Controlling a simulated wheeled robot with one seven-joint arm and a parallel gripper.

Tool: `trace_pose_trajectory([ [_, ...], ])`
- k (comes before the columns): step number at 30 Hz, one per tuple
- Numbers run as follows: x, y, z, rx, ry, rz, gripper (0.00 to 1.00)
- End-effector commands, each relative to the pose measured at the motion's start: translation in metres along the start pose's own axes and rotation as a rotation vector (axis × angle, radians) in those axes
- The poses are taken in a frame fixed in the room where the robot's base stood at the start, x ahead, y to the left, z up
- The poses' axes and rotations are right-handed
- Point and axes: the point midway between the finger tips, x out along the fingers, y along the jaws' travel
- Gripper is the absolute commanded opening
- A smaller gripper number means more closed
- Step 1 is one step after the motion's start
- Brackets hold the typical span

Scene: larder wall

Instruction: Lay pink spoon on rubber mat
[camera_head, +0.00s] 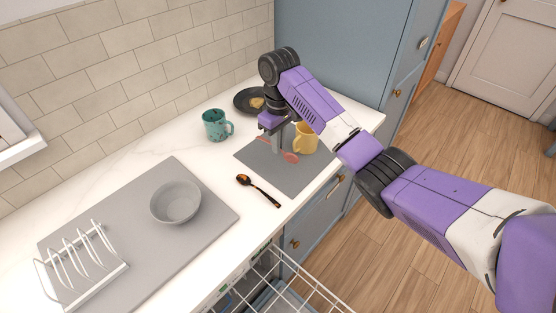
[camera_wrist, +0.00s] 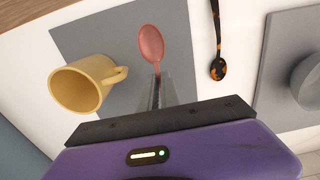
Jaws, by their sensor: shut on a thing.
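The pink spoon (camera_head: 291,157) is at my gripper (camera_head: 278,147), low over the smaller grey mat (camera_head: 283,180). In the wrist view the pink spoon (camera_wrist: 151,43) has its bowl pointing away from me, and its handle runs back between the fingers of my gripper (camera_wrist: 158,90). The gripper is shut on the handle. The smaller grey mat (camera_wrist: 90,38) lies under the spoon; I cannot tell whether the spoon touches it. Part of the handle is hidden by the fingers.
A yellow mug (camera_head: 306,139) stands on this mat, close beside the spoon. A dark mottled spoon (camera_head: 260,191) lies on the counter nearby. A teal mug (camera_head: 216,125) and a dark pan (camera_head: 245,100) stand behind. A larger grey mat (camera_head: 150,240) holds a bowl (camera_head: 175,202) and white rack (camera_head: 85,262).

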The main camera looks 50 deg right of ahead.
Motion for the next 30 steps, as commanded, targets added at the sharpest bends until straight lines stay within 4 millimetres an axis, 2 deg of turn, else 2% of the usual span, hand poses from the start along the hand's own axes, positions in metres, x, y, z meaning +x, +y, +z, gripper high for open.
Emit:
trace_pose_trajectory([
  [8,0.023,0.0,0.0,0.0,-0.001,0.0,0.0],
  [15,0.055,0.0,0.001,-0.001,-0.001,0.0,0.0],
  [29,0.063,0.0,0.0,-0.001,0.001,0.0,0.0],
  [30,0.062,0.0,0.0,-0.001,0.001,0.0,0.14],
])
